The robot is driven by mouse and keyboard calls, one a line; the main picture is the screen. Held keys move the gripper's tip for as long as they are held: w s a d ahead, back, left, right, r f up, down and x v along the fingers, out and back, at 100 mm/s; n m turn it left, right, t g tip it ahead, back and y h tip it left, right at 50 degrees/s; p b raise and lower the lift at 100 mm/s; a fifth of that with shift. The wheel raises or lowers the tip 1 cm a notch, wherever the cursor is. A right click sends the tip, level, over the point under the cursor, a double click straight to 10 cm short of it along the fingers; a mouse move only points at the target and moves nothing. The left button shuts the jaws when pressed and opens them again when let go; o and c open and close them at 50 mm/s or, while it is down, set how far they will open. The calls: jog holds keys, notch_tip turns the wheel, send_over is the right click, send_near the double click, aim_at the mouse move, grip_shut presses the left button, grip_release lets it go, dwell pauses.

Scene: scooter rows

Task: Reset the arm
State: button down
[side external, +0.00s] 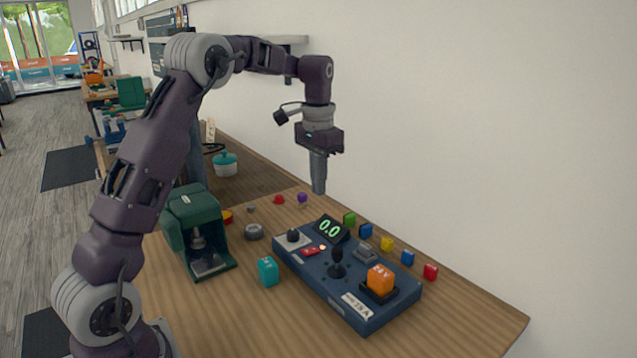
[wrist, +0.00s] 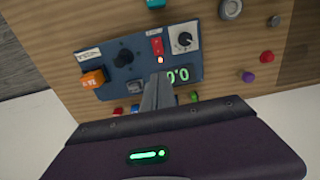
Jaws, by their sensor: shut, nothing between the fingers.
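My gripper (side external: 319,190) hangs above the wooden table's far side, near the white wall, pointing down. Its fingers are shut with nothing between them, and it touches nothing. In the wrist view the shut fingers (wrist: 157,92) show in front of the control panel. The arm is raised and bent over the table. The blue control panel (side external: 345,293) lies on the table below and to the right of the gripper in the side view. It bears a display reading 0.0 (side external: 329,228), a black joystick (side external: 337,262), a knob, a red switch and an orange block (side external: 380,280).
A teal block (side external: 268,271) and a green machine (side external: 196,232) stand left of the panel. Several small coloured blocks line its far side, including a red one (side external: 430,271). A purple ball (side external: 302,197) and a red piece (side external: 279,199) lie near the wall. The table's front right is clear.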

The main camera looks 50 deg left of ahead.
jog(key=s+d+r+t, duration=0.3)
jog(key=s+d+r, duration=0.65)
jog(key=s, duration=0.25)
jog(key=s+d+f+t, duration=0.1)
jog(key=s+d, duration=0.3)
jog(key=s, duration=0.5)
jog(key=s+d+f+t, duration=0.1)
jog(key=s+d+f, duration=0.2)
jog(key=s, duration=0.5)
jog(key=shift+s+d+f+t, duration=0.25)
jog(key=shift+s+d+t, duration=0.05)
jog(key=shift+s+d, duration=0.1)
jog(key=shift+w, duration=0.1)
